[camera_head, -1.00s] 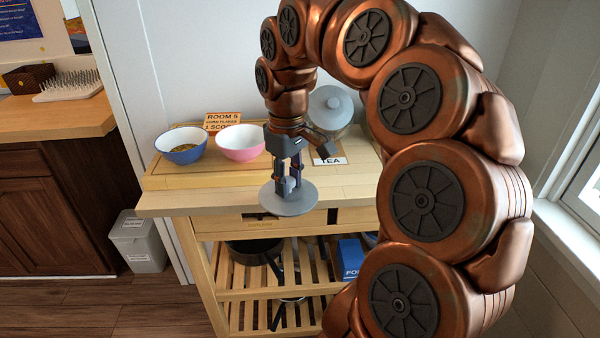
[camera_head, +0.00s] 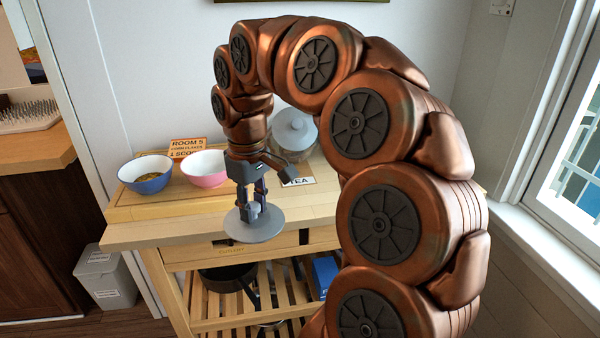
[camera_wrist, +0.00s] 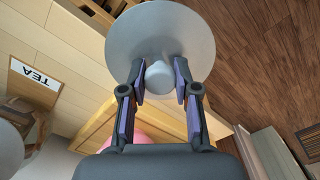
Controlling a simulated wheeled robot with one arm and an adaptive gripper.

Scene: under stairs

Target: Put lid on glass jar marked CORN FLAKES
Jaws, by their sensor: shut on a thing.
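My gripper (camera_head: 252,208) is shut on the knob of a round grey lid (camera_head: 270,228). It holds the lid flat at the cart's front edge, below the bowls in the picture. In the wrist view the lid (camera_wrist: 160,30) lies beyond both fingers, with its knob between them. A glass jar with a pale lid (camera_head: 295,130) stands at the back of the cart, partly behind my arm. A TEA label (camera_head: 299,182) lies in front of it. I see no jar marked CORN FLAKES; my arm hides part of the cart top.
A dark pan (camera_head: 228,278) is on the shelf below. A grey bin (camera_head: 105,278) stands left.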

